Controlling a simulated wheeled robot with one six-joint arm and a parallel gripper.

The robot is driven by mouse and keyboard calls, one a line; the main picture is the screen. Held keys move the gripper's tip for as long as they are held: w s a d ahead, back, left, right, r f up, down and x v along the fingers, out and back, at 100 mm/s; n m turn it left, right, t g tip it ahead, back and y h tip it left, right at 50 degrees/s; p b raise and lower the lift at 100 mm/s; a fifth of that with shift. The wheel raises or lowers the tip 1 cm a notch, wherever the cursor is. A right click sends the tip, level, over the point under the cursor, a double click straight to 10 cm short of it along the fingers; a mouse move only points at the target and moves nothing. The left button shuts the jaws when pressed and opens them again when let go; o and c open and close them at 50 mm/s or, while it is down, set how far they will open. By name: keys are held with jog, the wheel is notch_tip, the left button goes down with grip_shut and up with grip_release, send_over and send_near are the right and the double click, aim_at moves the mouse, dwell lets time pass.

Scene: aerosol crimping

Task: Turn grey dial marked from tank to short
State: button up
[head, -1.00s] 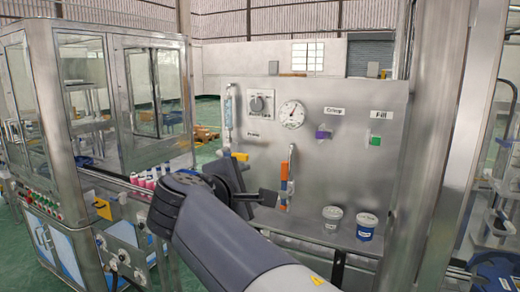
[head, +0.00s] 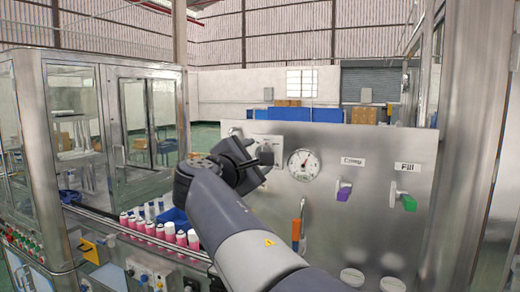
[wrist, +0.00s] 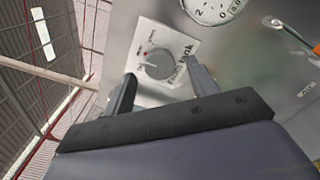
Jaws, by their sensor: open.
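The grey dial (wrist: 155,64) sits on a white square plate (wrist: 143,42) on the steel panel. In the wrist view it lies between and beyond my two open fingertips, with space on both sides. The plate has a red mark beside the dial and lettering that reads "tank" at its right; the other words are too small to read, and I cannot tell where the dial points. My gripper (wrist: 159,77) is open and empty, tilted relative to the plate. In the head view my gripper (head: 256,162) is in front of the plate and mostly hides the dial.
The steel panel (head: 345,212) carries a round gauge (head: 303,165) right of the dial, then a purple valve handle (head: 343,193) and a green one (head: 408,202). An orange-handled part (head: 296,233) is below the gauge. Pink cans (head: 168,231) stand at left.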

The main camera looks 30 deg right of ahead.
jog(key=shift+x, duration=1.25)
jog(key=shift+c, duration=0.4)
jog(key=c, duration=0.9)
